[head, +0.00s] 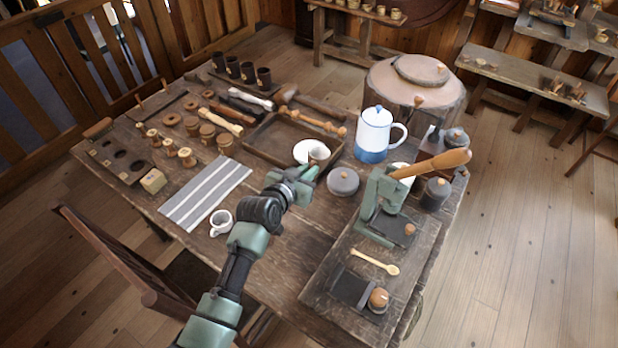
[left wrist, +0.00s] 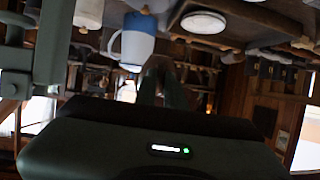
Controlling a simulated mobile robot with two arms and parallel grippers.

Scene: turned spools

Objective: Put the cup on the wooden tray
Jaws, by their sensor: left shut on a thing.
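My left gripper (head: 312,172) reaches over the middle of the table and is shut on a small brownish cup (head: 319,154). In the head view the cup appears upright, in front of the tray's right end and a white saucer. In the left wrist view the fingers (left wrist: 165,75) are dark and the held cup is hard to make out. The dark wooden tray (head: 262,152) lies just beyond the gripper. The white saucer (head: 303,148) is at its right end and also shows in the left wrist view (left wrist: 203,22). My right gripper is not seen.
A blue-and-white enamel pot (head: 374,138) stands right of the tray. A grey lidded pot (head: 343,181) is close right of my gripper. A green press (head: 382,205) stands further right. A white mug (head: 221,222) and striped cloth (head: 205,192) lie left.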

